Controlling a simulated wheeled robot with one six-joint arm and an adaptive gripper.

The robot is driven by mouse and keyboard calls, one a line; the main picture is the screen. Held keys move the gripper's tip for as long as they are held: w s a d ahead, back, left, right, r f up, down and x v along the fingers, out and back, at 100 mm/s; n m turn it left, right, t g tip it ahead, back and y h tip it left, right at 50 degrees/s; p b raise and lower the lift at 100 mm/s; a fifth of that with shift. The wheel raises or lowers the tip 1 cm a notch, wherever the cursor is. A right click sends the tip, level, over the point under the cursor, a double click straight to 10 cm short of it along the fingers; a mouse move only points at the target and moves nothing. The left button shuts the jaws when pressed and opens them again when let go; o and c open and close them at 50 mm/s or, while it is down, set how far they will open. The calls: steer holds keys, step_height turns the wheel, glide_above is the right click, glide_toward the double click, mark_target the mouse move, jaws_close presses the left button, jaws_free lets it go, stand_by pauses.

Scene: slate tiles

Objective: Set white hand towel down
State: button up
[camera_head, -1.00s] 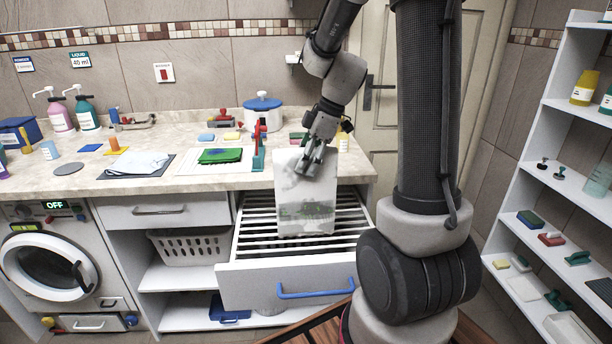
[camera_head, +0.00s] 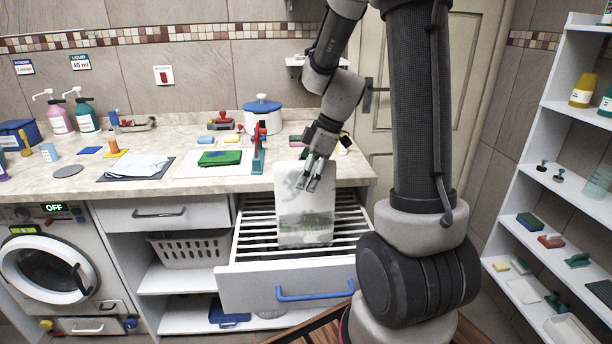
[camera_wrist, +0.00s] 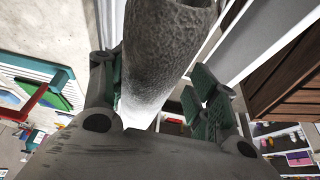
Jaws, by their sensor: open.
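The white hand towel (camera_head: 305,215) hangs upright as a flat sheet with grey-green marks, over the slats of the open drawer (camera_head: 255,290). My gripper (camera_head: 312,182) is at its upper part, fingers pointing down and spread apart. Whether the towel's lower edge rests on the slats is hard to tell.
The worktop (camera_head: 225,180) behind holds a folded pale cloth (camera_head: 137,166) on a dark mat, a green cloth (camera_head: 219,158) on a white board, and a red-and-green upright tool (camera_head: 258,150). A white basket (camera_head: 190,250) sits left of the drawer. Shelves (camera_head: 545,215) stand at right.

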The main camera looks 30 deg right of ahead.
steer(key=v, duration=1.2)
steer(key=shift+s+r, duration=0.15)
steer(key=shift+s, duration=0.05)
steer(key=s+a+r+m+t+h, duration=0.1)
steer(key=s+m+h, duration=0.1)
steer(key=s+m, duration=0.4)
steer(key=s+a+r+m+t+h, duration=0.1)
steer(key=s+a+m+h, duration=0.1)
steer(key=s+m, duration=0.5)
steer(key=s, duration=0.5)
steer(key=shift+s+r+t, duration=0.2)
steer(key=shift+s+t, duration=0.1)
steer(key=shift+s, duration=0.05)
